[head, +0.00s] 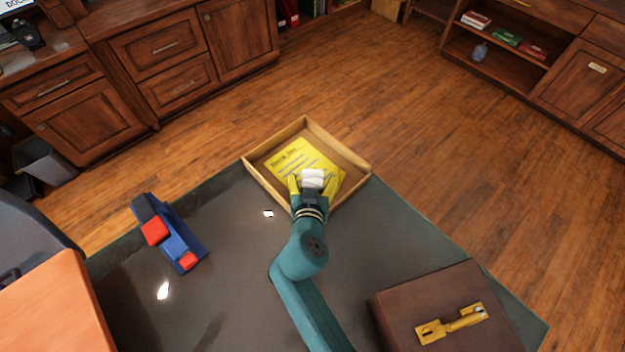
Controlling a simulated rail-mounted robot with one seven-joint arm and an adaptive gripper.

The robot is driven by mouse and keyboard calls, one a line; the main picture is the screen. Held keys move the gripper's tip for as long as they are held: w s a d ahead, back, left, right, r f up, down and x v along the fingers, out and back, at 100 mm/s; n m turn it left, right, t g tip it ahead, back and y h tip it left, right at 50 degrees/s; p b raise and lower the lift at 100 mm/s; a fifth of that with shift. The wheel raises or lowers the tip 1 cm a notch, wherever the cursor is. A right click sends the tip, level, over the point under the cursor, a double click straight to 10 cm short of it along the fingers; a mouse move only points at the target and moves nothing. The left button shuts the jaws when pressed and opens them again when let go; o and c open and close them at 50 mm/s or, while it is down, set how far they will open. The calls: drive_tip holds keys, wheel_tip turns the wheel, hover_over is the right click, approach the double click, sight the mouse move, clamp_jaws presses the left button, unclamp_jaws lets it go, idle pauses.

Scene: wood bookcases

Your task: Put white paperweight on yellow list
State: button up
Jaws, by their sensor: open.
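The yellow list (292,158) lies flat inside an open wooden tray (352,160) at the far corner of the grey table. The white paperweight (313,178) shows as a small white block over the near part of the list, between the yellow fingers of my gripper (312,183). My gripper is open, with one finger on each side of the paperweight. Whether the paperweight touches the list cannot be told from this view. My gripper and wrist hide the near corner of the tray and part of the list.
A blue and red tool (172,236) lies on the table to the left. A brown case (400,305) with a yellow handle sits at the right front. The tray's raised walls surround the list. The grey tabletop (235,250) between is mostly clear.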

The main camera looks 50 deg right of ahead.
drive_tip(key=shift+r, duration=0.15)
drive_tip(key=shift+s+a+r+p, duration=0.1)
drive_tip(key=shift+r+p, duration=0.1)
drive_tip(key=shift+p, duration=0.15)
drive_tip(key=p+v, duration=0.2)
drive_tip(key=v, duration=0.9)
drive_tip(key=shift+s+a+r, duration=0.1)
drive_tip(key=shift+s+a, duration=0.1)
drive_tip(key=shift+a, duration=0.05)
drive_tip(key=w+a+r+n+t+y, duration=0.2)
drive_tip(key=w+a+r+t, duration=0.1)
drive_tip(key=r, duration=0.6)
drive_tip(key=w+a+r+n+t+y, duration=0.1)
drive_tip(key=w+a+r+t+y, duration=0.15)
drive_tip(key=r, duration=0.65)
drive_tip(key=w+a+r+n+t+y, duration=0.1)
drive_tip(key=w+a+r+n+t, duration=0.2)
drive_tip(key=r, duration=0.7)
drive_tip(key=s+a+r+n+t+y, duration=0.2)
drive_tip(key=r, duration=0.3)
drive_tip(key=s+a+r+n+t+y, duration=0.2)
drive_tip(key=s+a+r+t, duration=0.1)
drive_tip(key=r, duration=0.3)
drive_tip(key=shift+a+y, duration=0.35)
drive_tip(key=shift+r, duration=0.15)
wheel_tip(320, 180, up, 40)
drive_tip(key=p, duration=4)
